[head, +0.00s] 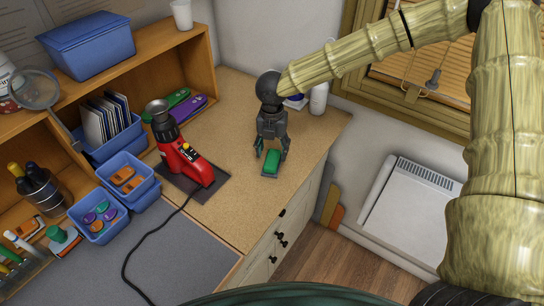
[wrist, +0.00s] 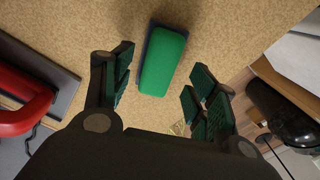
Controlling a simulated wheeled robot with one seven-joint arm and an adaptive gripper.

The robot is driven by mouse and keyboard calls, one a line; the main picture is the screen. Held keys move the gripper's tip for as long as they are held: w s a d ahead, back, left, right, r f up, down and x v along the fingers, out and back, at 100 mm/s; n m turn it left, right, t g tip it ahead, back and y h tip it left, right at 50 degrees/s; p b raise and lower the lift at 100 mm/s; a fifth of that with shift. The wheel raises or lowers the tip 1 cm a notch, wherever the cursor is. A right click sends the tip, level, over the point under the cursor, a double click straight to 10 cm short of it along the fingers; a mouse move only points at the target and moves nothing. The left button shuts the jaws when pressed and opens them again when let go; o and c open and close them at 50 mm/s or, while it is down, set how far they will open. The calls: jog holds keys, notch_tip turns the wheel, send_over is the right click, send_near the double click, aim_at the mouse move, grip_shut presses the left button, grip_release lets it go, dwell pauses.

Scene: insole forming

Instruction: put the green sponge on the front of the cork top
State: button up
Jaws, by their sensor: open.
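In the wrist view the green sponge (wrist: 163,62) has a dark blue underside and rests on the cork surface (wrist: 225,22). My gripper (head: 272,150) is just above and behind the sponge in the head view. In the wrist view my gripper (wrist: 163,88) has its fingers spread apart, one on each side of the sponge's near end, with gaps between fingers and sponge. It holds nothing.
A red machine (head: 188,163) on a dark plate stands left of the sponge, its black cable running over the grey mat (head: 185,262). Blue bins (head: 98,213) stand further left. A white bottle (head: 318,99) stands at the back right. Cork left and front of the sponge is clear.

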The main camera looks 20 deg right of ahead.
aim_at(272, 157)
notch_tip(272, 157, up, 8)
jog(key=b, duration=0.1)
jog(key=shift+r+b, duration=0.15)
jog(key=shift+b, duration=0.2)
